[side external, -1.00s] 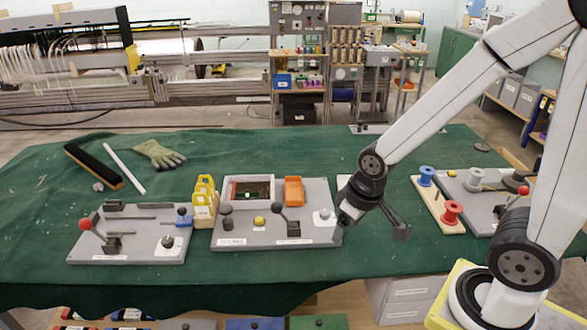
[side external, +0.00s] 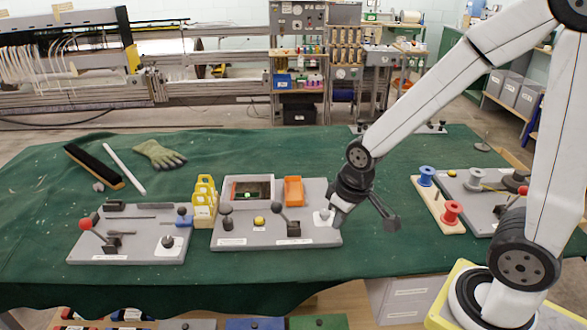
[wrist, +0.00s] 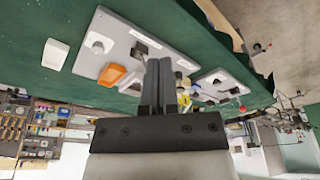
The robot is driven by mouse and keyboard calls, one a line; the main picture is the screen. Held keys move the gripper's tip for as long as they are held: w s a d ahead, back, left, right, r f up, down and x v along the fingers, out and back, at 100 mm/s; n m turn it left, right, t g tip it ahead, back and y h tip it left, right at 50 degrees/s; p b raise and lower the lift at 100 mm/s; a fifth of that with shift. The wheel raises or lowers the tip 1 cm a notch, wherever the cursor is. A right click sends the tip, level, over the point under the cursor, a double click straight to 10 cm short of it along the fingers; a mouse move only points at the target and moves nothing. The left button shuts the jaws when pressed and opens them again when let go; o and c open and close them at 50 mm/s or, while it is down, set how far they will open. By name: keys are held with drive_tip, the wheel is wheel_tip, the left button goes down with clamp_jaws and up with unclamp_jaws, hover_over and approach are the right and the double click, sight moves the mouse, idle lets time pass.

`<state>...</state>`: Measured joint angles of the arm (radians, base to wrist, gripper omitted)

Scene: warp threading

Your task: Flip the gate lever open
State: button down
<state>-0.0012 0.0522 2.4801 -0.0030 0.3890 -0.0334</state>
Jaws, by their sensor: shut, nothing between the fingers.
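Several lever boards lie on the green cloth; their labels are too small to read, so I cannot tell which lever is the gate lever. The middle grey board (side external: 262,236) has a lever with a dark ball knob (side external: 277,205), tilted left from its dark block (side external: 293,229). The left board (side external: 141,256) has a red-knobbed lever (side external: 85,224), also tilted left. My gripper (side external: 391,223) is shut and empty, off the right edge of the middle board, apart from both levers. In the wrist view its fingers (wrist: 158,84) are together and cover part of the middle board.
The middle board also carries an open-topped box (side external: 247,179), an orange tray (side external: 293,190) and a yellow button (side external: 259,221). A yellow rack (side external: 204,200) stands between the boards. Spools on a wooden base (side external: 438,214) stand right of my gripper. The front cloth is clear.

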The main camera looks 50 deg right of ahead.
drive_tip(key=w+n, duration=0.3)
drive_tip(key=w, duration=1)
drive_tip(key=n+g, duration=0.2)
drive_tip(key=n, duration=0.1)
hover_over(285, 218)
drive_tip(key=w+a, duration=0.5)
drive_tip(key=a, duration=0.1)
drive_tip(key=f, duration=0.1)
drive_tip(key=shift+w+d+f+n+h, duration=0.15)
drive_tip(key=shift+w+f, duration=0.1)
drive_tip(key=shift+w, duration=0.3)
drive_tip(key=shift+w+d+f+n+h, duration=0.15)
drive_tip(key=shift+w+f, duration=0.1)
drive_tip(key=shift+w, duration=0.25)
drive_tip(key=shift+a, duration=0.1)
drive_tip(key=shift+f, duration=0.1)
drive_tip(key=f, duration=1)
drive_tip(key=shift+w+d, duration=0.2)
drive_tip(key=shift+d, duration=0.05)
drive_tip(key=shift+s+d+r, duration=0.15)
drive_tip(key=shift+r, duration=0.05)
drive_tip(key=shift+s+d+r, duration=0.3)
drive_tip(key=shift+s+d, duration=0.15)
drive_tip(key=shift+s, duration=0.25)
drive_tip(key=shift+s+d+r, duration=0.25)
drive_tip(key=shift+s+d, duration=0.15)
drive_tip(key=shift+s, duration=0.3)
